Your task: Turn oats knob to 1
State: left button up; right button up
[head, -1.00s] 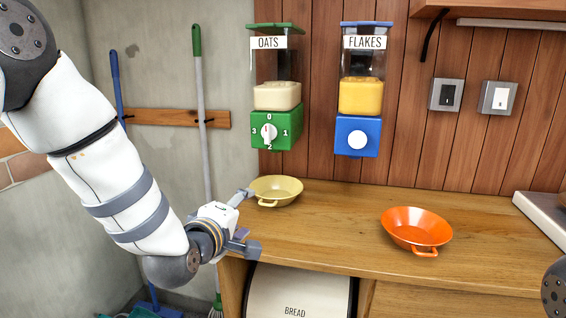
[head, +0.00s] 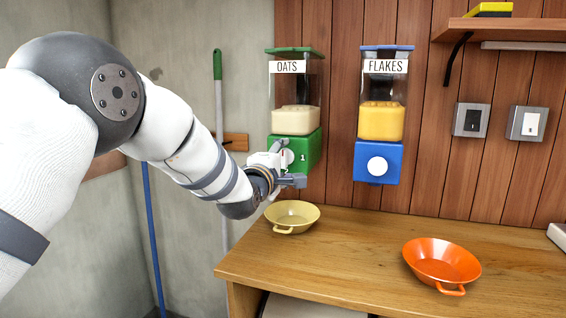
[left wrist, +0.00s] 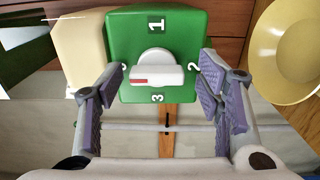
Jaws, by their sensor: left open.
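The oats dispenser (head: 296,120) hangs on the wood wall with a green lower box. Its white knob (left wrist: 155,72) faces my left wrist camera, where 1 is at the top, 2 right and 3 at the bottom. The knob's bar lies level, its red mark at the left end, on the side away from 2. My left gripper (head: 294,163) is in front of the green box and hides part of the knob in the head view. In the left wrist view its fingers (left wrist: 160,88) are open, one on each side of the knob, apart from it. My right gripper is out of view.
The flakes dispenser (head: 379,125) hangs to the right with a blue box. A yellow bowl (head: 291,220) stands on the counter (head: 350,250) below the oats dispenser. An orange bowl (head: 441,262) is further right.

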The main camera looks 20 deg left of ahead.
pick_arm(q)
jog(key=shift+s+r, duration=0.1)
jog(key=shift+r, duration=0.05)
jog(key=c, duration=1.2)
jog(key=shift+o, duration=0.2)
jog(key=shift+r, duration=0.1)
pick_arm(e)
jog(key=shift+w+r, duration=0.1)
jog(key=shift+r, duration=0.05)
pick_arm(q)
jog(key=shift+r+m+p, duration=0.1)
jog(key=shift+m+p, duration=0.2)
jog(key=shift+m, duration=0.7)
jog(key=m, duration=0.2)
jog(key=shift+m, duration=0.3)
jog(key=m, duration=0.2)
jog(key=shift+m+p, duration=0.3)
jog(key=shift+m, duration=0.1)
jog(key=m, duration=0.3)
jog(key=shift+m, duration=0.3)
jog(key=m, duration=0.6)
jog(key=shift+m, duration=0.4)
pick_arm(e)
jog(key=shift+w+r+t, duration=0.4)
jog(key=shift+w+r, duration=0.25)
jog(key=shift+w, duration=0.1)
